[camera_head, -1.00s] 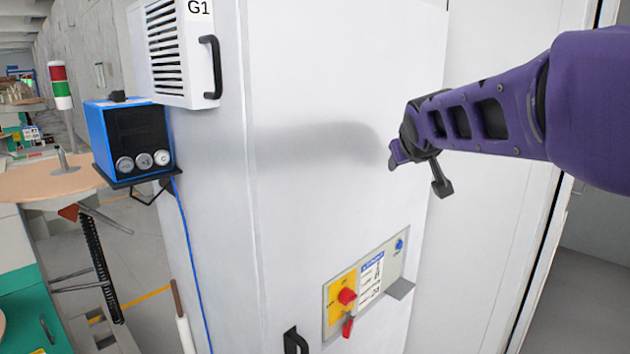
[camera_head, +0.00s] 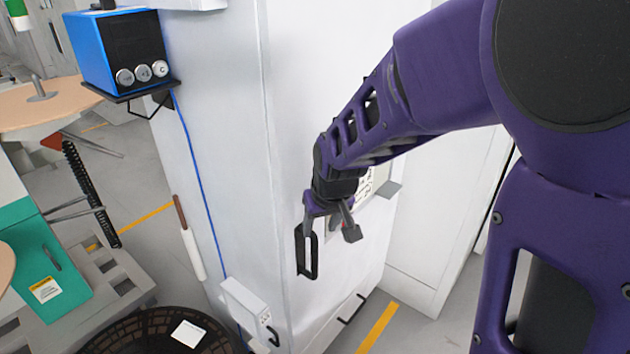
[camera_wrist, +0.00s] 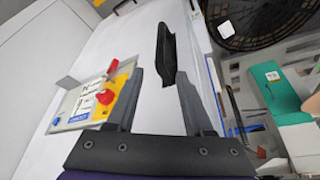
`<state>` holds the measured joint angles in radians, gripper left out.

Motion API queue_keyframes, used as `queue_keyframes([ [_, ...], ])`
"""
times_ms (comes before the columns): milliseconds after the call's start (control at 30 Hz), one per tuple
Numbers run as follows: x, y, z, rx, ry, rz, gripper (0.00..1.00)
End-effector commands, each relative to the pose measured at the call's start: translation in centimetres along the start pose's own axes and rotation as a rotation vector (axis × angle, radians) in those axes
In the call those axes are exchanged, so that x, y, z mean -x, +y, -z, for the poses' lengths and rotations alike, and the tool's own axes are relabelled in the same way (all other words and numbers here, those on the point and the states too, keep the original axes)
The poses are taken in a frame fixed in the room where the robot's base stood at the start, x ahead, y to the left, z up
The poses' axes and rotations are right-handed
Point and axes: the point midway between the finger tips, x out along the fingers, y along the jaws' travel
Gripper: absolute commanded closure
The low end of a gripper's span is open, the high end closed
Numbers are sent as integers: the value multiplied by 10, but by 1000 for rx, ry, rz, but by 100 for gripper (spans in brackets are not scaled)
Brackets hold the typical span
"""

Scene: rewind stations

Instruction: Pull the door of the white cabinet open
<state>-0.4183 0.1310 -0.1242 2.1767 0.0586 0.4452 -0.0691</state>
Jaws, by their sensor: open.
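The tall white cabinet (camera_head: 315,60) stands in the middle of the head view. Its black vertical bar handle (camera_head: 306,250) is on the door, near the left front edge. My gripper (camera_head: 330,232) is just above and right of the handle, with its jaws apart and empty. In the wrist view the handle (camera_wrist: 166,55) lies ahead of my gripper (camera_wrist: 160,76). Its near end shows between the fingers, closer to the right one. I cannot tell whether a finger touches it. The door looks shut.
A switch panel (camera_wrist: 97,102) with a red knob is on the door beside the gripper. A small white box (camera_head: 247,305) and a round black grille (camera_head: 140,335) stand low at left. A blue box (camera_head: 115,50) juts from the cabinet's side. Floor right of the cabinet looks clear.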

Motion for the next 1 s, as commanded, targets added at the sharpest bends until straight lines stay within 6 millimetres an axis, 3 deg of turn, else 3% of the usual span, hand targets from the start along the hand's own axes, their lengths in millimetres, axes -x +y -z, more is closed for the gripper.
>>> queue_keyframes([
  [100,-30,0,-2,-1,-4,-1,48],
  [500,-112,1,-1,-1,-1,-1,48],
  [700,-132,1,0,-1,1,-1,48],
  [1000,-136,1,1,0,3,-1,48],
])
